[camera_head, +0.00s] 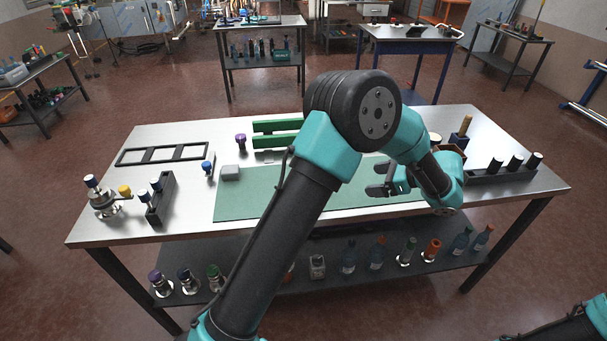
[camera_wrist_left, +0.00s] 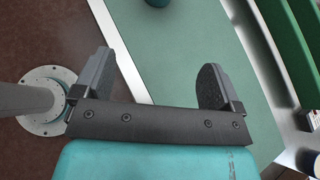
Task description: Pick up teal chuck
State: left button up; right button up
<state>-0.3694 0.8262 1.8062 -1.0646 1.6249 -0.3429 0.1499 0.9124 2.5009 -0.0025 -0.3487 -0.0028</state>
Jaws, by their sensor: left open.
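I cannot make out the chuck in the head view, where my left arm covers the middle of the mat (camera_head: 262,197). My left gripper (camera_head: 378,181) is open and empty above the right part of the mat. My right gripper is out of view.
A grey block (camera_head: 230,173), a blue-topped piece (camera_head: 207,168) and a purple-topped piece (camera_head: 240,142) stand left of my arm. A green rack (camera_head: 276,127) is behind the mat. A dark holder (camera_head: 161,199) stands left and another (camera_head: 500,174) right. The shelf below (camera_head: 330,277) holds several bottles.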

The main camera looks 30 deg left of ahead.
pick_arm(q)
jog(key=shift+s+a+m+y, duration=0.2)
jog(key=shift+a+y, duration=0.2)
jog(key=shift+a, duration=0.15)
jog(key=shift+s+a+m+y, duration=0.15)
jog(key=shift+a+m+y, duration=0.05)
jog(key=shift+a+y, duration=0.25)
jog(key=shift+a, duration=0.1)
jog(key=x, duration=1.2)
jog(key=shift+s, duration=0.2)
jog(key=shift+f, duration=0.1)
jog(key=shift+x, duration=2.6)
jog(key=shift+s, duration=0.1)
jog(key=shift+c, duration=0.2)
